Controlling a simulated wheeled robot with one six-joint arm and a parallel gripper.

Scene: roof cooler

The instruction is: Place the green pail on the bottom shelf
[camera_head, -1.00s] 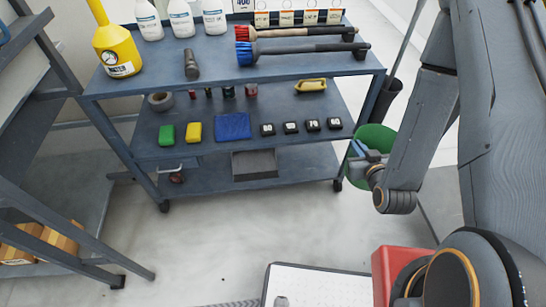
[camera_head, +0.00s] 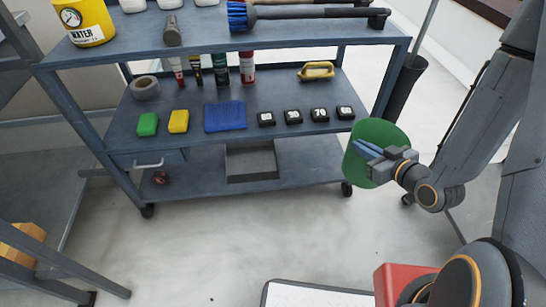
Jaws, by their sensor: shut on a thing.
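The green pail (camera_head: 382,133) is at the right of the cart in the head view, tilted, with its mouth or side partly hidden behind my gripper. My gripper (camera_head: 366,151) is shut on the green pail, its blue fingers against it. The bottom shelf (camera_head: 300,160) of the grey-blue cart lies to the left of the pail. A dark open tray (camera_head: 250,162) stands on the middle of that shelf. A drawer with a handle hangs at the shelf's left, and a small reddish-black roll (camera_head: 160,178) lies below it.
The middle shelf (camera_head: 290,95) holds tape, tubes, sponges, a blue cloth (camera_head: 225,117) and several black blocks. Cart posts and a caster (camera_head: 347,189) stand near the pail. The bottom shelf's right part is bare. Open floor (camera_head: 260,235) lies in front.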

